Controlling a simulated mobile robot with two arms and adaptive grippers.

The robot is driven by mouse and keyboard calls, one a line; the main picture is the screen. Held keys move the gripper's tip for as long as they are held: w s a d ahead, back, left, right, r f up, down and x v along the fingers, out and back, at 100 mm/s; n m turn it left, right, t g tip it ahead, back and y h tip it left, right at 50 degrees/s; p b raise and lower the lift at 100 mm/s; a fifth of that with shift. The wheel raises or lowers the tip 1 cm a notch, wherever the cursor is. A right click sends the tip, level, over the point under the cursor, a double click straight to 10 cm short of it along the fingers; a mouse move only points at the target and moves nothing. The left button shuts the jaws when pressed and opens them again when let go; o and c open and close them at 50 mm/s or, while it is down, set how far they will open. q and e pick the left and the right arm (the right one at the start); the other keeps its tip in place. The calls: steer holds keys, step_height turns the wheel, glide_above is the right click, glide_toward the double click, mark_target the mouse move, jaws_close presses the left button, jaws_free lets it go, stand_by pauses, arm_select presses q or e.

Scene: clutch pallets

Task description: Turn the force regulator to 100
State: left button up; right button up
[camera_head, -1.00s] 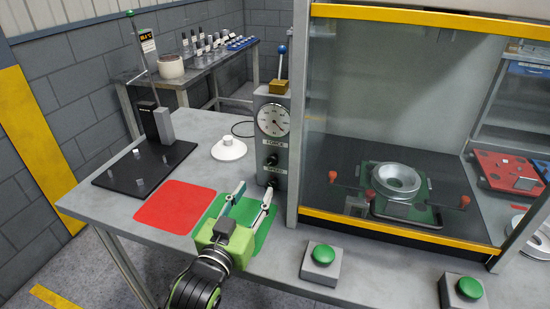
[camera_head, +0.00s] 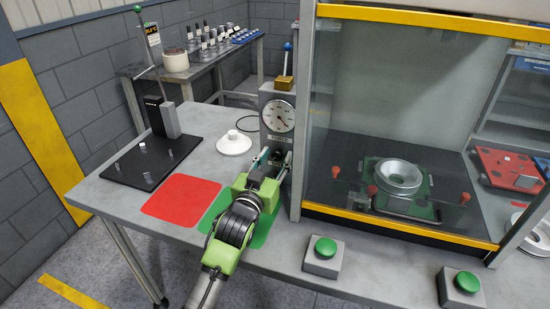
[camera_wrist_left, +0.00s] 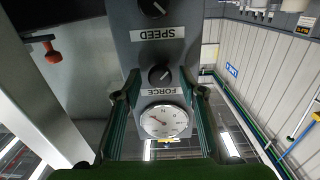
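The grey control box (camera_head: 281,94) has a round white dial (camera_head: 278,116) and a FORCE label. The dark force knob (camera_head: 277,153) shows between my left gripper's fingers. In the wrist view, which is upside down, the force knob (camera_wrist_left: 160,74) lies beside the FORCE label, with the dial (camera_wrist_left: 165,122) nearby; its reading is too small to tell. My left gripper (camera_head: 273,157) is open in front of the box, its fingers on either side of the knob. I cannot tell whether they touch it. The speed knob (camera_wrist_left: 154,6) shows at the top of the wrist view. My right gripper is not in view.
A glass-fronted cabinet with a yellow bar (camera_head: 400,224) stands right of the box. Green push buttons (camera_head: 325,247) are at the front edge. A white round part (camera_head: 234,143), a red mat (camera_head: 181,200) and a black stand (camera_head: 150,163) lie to the left.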

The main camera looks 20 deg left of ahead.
arm_select(q)
jaws_close()
steer(key=shift+r+m+p, duration=0.1)
steer(key=shift+m+p, duration=0.5)
steer(key=shift+m, duration=0.1)
steer(key=shift+m+p, duration=0.65)
steer(key=shift+m, duration=0.55)
steer(key=m+p, duration=0.1)
steer(key=m, duration=0.2)
steer(key=shift+d, duration=0.1)
steer(key=shift+m+p, duration=0.35)
steer(key=shift+m, duration=0.55)
